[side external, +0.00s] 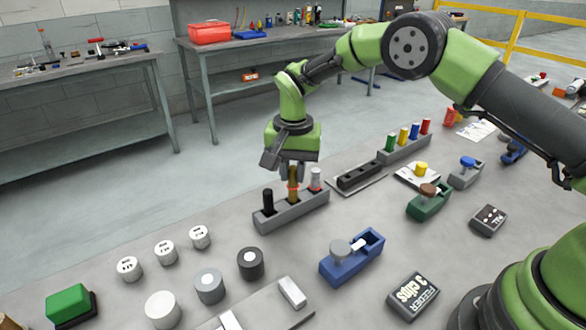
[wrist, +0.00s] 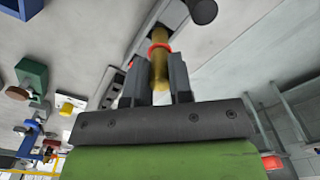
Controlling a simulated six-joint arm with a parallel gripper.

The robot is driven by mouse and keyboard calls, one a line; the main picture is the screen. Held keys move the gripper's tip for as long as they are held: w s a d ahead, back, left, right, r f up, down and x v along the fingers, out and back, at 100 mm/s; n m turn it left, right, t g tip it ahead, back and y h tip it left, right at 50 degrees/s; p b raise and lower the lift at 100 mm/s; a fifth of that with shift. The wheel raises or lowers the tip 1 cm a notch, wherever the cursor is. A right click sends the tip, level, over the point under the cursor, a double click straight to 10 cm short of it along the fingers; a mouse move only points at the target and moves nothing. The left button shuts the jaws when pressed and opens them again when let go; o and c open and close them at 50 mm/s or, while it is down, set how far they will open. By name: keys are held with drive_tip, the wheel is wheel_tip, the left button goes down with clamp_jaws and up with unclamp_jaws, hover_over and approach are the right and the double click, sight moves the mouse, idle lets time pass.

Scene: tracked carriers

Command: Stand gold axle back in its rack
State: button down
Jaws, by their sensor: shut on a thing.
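The gold axle (side external: 293,194) is upright between the fingers of my gripper (side external: 292,170), with a red ring around it. In the side view its lower end meets the middle of the grey rack (side external: 291,215); I cannot tell how deep it sits. A black axle (side external: 268,201) stands in the rack to its left and a pale axle (side external: 316,179) to its right. In the wrist view my gripper (wrist: 156,72) is shut on the gold axle (wrist: 160,76), and the rack (wrist: 172,12) lies beyond it.
A dark slotted block (side external: 359,175) and a rack of coloured pegs (side external: 405,145) stand behind to the right. A blue carrier (side external: 352,260) and a green carrier (side external: 429,203) stand on the right. White and grey cylinders (side external: 209,286) stand at the front left.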

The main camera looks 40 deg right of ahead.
drive_tip(key=shift+f, duration=1.4)
idle(0.4)
drive_tip(key=shift+c, duration=2.3)
unclamp_jaws()
drive_tip(key=shift+r, duration=3.5)
